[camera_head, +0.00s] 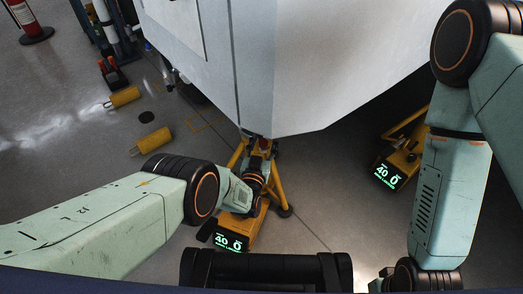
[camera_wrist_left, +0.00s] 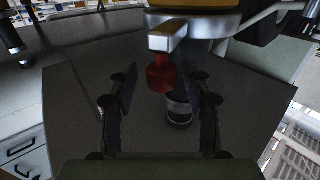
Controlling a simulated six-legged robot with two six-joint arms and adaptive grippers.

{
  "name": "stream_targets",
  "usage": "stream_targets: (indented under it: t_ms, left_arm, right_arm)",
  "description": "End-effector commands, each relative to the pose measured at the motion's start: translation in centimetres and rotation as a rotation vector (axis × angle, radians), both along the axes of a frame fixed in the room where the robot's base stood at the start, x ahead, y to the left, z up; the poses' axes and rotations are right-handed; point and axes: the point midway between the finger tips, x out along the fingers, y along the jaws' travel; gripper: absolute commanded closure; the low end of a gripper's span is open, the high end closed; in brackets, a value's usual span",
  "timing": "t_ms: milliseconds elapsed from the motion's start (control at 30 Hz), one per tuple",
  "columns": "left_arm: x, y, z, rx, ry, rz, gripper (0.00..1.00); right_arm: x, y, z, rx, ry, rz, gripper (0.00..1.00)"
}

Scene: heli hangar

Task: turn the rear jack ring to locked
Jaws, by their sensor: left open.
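A yellow tripod jack (camera_head: 279,193) stands under the pale grey body's lower corner, with a lit green display at its foot. My left arm reaches it from the left. The left gripper (camera_head: 262,153) is at the jack's top, small and dark there. In the left wrist view my left gripper (camera_wrist_left: 163,108) is open, one dark finger on each side. A red knob-like part (camera_wrist_left: 160,75) under a pale metal arm lies between the fingers in the picture; contact is not clear. I cannot tell whether it is the jack ring. My right gripper is not in view.
A second yellow jack (camera_head: 400,158) with a display stands at right. Yellow cylinders (camera_head: 154,141) lie on the floor at left. A red extinguisher (camera_head: 26,17) stands at upper left. The pale body (camera_head: 330,55) hangs low over the jack.

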Motion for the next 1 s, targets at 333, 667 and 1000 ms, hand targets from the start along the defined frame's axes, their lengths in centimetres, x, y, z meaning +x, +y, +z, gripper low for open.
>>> stream_targets:
  t_ms: [333,667,1000]
  left_arm:
    - [-3.1,0.6,-0.1,0.001,0.004,-0.001,0.51]
    - [-7.9,1.4,0.0,0.001,0.004,-0.002,0.51]
    - [-11.5,2.1,0.0,-0.001,0.001,-0.002,0.51]
  right_arm:
    - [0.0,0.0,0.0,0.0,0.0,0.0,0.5]
    - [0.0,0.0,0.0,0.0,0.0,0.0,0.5]
    - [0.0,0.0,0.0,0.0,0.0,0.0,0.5]
